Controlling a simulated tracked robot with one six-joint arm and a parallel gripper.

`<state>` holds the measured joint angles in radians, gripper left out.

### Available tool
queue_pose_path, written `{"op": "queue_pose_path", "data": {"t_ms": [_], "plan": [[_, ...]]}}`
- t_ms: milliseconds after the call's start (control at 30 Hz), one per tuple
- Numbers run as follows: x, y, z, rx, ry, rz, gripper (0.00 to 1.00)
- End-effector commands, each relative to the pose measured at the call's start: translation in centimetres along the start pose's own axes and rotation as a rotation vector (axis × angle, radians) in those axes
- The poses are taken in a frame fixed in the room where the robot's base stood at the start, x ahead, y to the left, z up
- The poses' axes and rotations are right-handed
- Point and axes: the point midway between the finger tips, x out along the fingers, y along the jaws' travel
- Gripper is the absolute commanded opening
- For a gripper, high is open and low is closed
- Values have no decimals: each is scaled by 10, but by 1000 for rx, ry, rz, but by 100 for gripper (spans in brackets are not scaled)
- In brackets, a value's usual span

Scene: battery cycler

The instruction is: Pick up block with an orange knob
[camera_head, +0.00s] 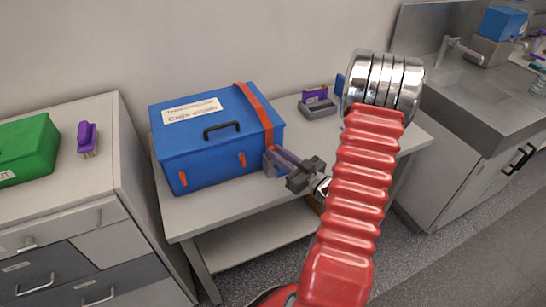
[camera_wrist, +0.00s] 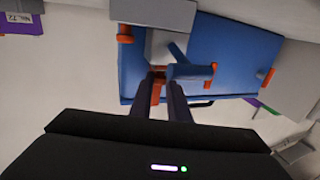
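A small grey block (camera_head: 271,167) is at the front right corner of the large blue box. In the wrist view a grey block (camera_wrist: 164,45) with a blue cylindrical part lies just beyond my fingertips. An orange piece (camera_wrist: 158,88), possibly its knob, shows in the narrow gap between my fingers. My gripper (camera_head: 284,158) points left at the block. It also shows in the wrist view (camera_wrist: 164,80), fingers a little apart. I cannot tell whether they touch the orange piece. My fingers hide part of the block.
The blue box (camera_head: 205,150) with an orange strap and orange latches stands on the white table (camera_head: 185,220). A grey holder (camera_head: 318,108) with a purple piece stands behind. A green box (camera_head: 28,148) and purple item (camera_head: 87,138) sit on the left cabinet. A sink (camera_head: 470,85) is at right.

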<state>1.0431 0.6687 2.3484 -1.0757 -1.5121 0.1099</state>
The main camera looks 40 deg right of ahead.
Motion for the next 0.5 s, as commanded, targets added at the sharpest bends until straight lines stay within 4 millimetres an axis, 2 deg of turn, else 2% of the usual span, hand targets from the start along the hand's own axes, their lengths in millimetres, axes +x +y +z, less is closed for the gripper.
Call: {"op": "queue_pose_path", "data": {"t_ms": [200, 500], "plan": [[0, 0, 0, 0, 0, 0, 0], [0, 0, 0, 0, 0, 0, 0]]}}
